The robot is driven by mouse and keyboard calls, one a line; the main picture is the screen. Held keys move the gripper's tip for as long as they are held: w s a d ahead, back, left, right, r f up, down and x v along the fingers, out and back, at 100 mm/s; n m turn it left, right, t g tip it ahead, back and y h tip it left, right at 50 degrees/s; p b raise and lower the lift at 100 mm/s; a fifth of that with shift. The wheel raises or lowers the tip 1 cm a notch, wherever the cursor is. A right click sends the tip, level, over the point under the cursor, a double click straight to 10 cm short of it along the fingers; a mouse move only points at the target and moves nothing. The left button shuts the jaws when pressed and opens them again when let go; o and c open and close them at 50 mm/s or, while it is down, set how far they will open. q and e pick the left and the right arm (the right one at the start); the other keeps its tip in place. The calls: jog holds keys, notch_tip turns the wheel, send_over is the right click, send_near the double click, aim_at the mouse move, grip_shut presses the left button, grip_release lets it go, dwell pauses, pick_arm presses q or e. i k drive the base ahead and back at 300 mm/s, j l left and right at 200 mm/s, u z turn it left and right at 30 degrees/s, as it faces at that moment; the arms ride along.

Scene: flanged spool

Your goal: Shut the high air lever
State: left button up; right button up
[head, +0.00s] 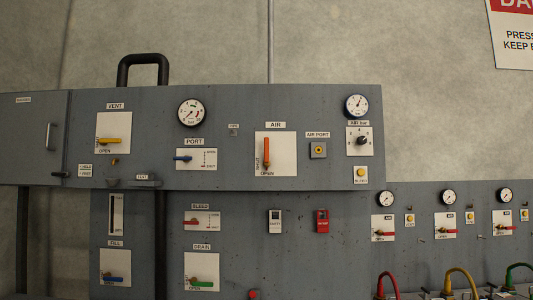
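The high air lever (266,152) is an orange handle on a white plate (288,148) labelled AIR, in the upper grey panel in the middle of the head view. The lever stands vertical. The plate has the word SHUT at its left side and OPEN below the lever. Neither of my grippers is in view, and nothing covers the lever.
An air port (318,150) and a black knob (362,140) lie to the right. Red levers and coloured hoses (388,281) are lower right.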

aim_at(266, 162)
jog(key=i+l, duration=0.55)
jog(key=i, duration=0.2)
jog(key=i+l+u, duration=0.1)
jog(key=i+l, duration=0.5)
jog(key=i, duration=0.15)
